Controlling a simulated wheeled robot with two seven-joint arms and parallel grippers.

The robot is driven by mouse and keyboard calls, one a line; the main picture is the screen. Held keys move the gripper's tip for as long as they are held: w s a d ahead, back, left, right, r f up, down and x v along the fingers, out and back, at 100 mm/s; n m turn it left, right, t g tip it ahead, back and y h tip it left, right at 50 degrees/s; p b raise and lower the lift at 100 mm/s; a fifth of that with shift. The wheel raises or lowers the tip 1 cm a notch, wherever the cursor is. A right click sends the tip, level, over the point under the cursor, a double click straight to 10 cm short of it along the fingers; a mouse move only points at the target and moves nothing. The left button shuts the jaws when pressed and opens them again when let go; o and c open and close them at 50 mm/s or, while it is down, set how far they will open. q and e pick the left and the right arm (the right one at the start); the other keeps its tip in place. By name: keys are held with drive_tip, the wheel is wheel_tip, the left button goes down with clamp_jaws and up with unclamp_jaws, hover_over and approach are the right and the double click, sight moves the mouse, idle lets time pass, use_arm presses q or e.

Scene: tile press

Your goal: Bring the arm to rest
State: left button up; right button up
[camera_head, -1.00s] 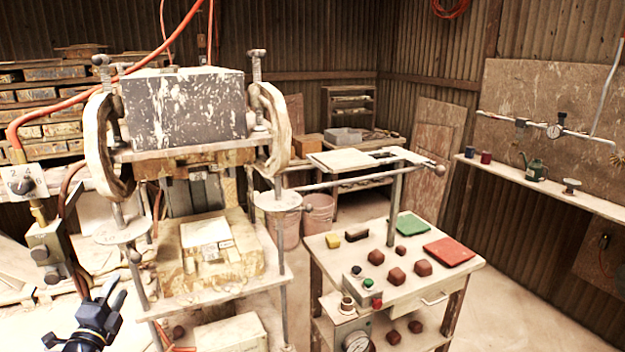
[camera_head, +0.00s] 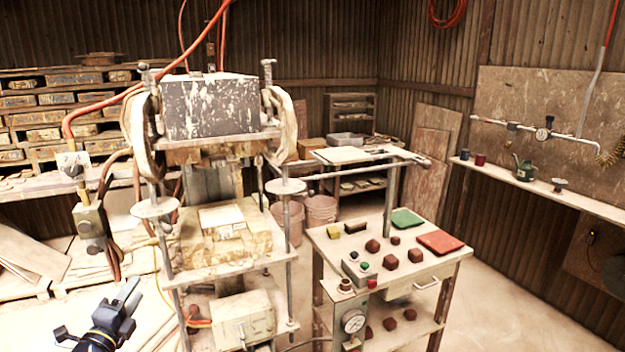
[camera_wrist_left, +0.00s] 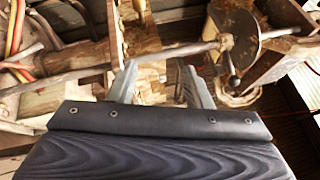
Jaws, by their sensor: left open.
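My left gripper (camera_head: 127,299) is at the lower left of the head view, in front of and to the left of the press. Its two fingers also show in the left wrist view (camera_wrist_left: 158,85); they stand apart with nothing held between them. The press has a grey speckled block (camera_head: 212,105) on top and a stained lower die (camera_head: 218,240) on its bed. My left gripper is apart from the press in the head view. My right gripper is not in view.
A wooden cart (camera_head: 455,262) to the right of the press carries several dark red clay lumps, a green pad (camera_head: 407,218) and a red pad (camera_head: 440,242). A hose valve box (camera_head: 91,222) stands behind the left gripper. Open floor (camera_head: 520,300) lies to the right.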

use_arm(q)
drive_tip(key=s+d+r+m+g+h, duration=0.2)
drive_tip(key=s+d+m+g+h, duration=0.15)
drive_tip(key=d+m, duration=0.5)
drive_tip(key=s+d+r+m+g+h, duration=0.1)
drive_tip(key=s+d+m+g+h, duration=0.25)
drive_tip(key=d+m, duration=0.5)
drive_tip(key=s+d+r+m+g+h, duration=0.2)
drive_tip(key=s+d+m+g+h, duration=0.15)
drive_tip(key=d+m, duration=0.5)
drive_tip(key=s+d+f+m+g+y, duration=0.2)
drive_tip(key=s+d+m+g, duration=0.3)
drive_tip(key=s+m, duration=0.45)
drive_tip(key=s+a+f+m+y, duration=0.2)
drive_tip(key=s+m, duration=0.4)
drive_tip(key=m, duration=0.1)
drive_tip(key=s+a+f+m+t+y, duration=0.1)
drive_tip(key=s+a+f+m+y, duration=0.1)
drive_tip(key=s+m, duration=0.4)
drive_tip(key=shift+s+a+m+y, duration=0.15)
drive_tip(key=shift+a+m+y, duration=0.2)
drive_tip(key=shift+m+y, duration=0.3)
